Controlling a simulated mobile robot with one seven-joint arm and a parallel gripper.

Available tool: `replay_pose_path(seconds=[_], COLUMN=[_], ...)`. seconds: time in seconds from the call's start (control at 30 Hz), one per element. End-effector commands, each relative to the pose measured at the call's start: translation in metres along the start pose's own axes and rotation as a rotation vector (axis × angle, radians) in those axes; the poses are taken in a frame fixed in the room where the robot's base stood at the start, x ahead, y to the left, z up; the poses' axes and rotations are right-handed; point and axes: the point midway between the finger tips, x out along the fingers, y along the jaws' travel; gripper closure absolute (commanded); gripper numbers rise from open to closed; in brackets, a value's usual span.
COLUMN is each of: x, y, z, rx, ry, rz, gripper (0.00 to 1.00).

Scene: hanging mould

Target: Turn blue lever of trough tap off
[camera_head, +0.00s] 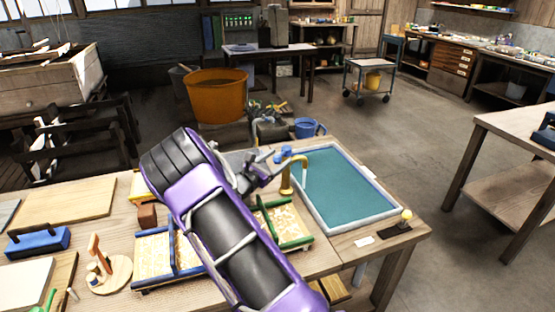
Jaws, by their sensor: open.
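The trough (383,222) is set into the bench at the right, pale-rimmed and full of teal water. A brass tap (287,180) curves over its left edge. A blue lever (283,154) shows beside the tap's upper left. A faint pale streak shows under the spout; I cannot tell if it is running water. My purple and black arm reaches over the bench from the front. My gripper (267,172) is open, just left of the tap and close to the blue lever. I cannot tell whether it touches the lever. The arm hides part of the area left of the tap.
Wooden frames with blue (150,262) and green (290,230) edges lie under my arm. An orange tub (215,97) and a blue can (306,129) stand behind the bench.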

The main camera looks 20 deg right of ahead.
Motion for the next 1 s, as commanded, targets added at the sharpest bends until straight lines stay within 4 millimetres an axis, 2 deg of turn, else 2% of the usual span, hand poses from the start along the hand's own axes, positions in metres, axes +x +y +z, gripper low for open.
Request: replay_pose_path(seconds=[0.27,0.6,0.67,1.0], x=[0.0016,0.0013,0.0013,0.0012], y=[0.0000,-0.0001,-0.0001,-0.0001], z=[-0.0001,-0.0001,0.0000,-0.0001], rx=[0.000,0.000,0.000,0.000], ry=[0.000,0.000,0.000,0.001], rz=[0.000,0.000,0.000,0.000], gripper=[0.31,0.91,1.00,1.00])
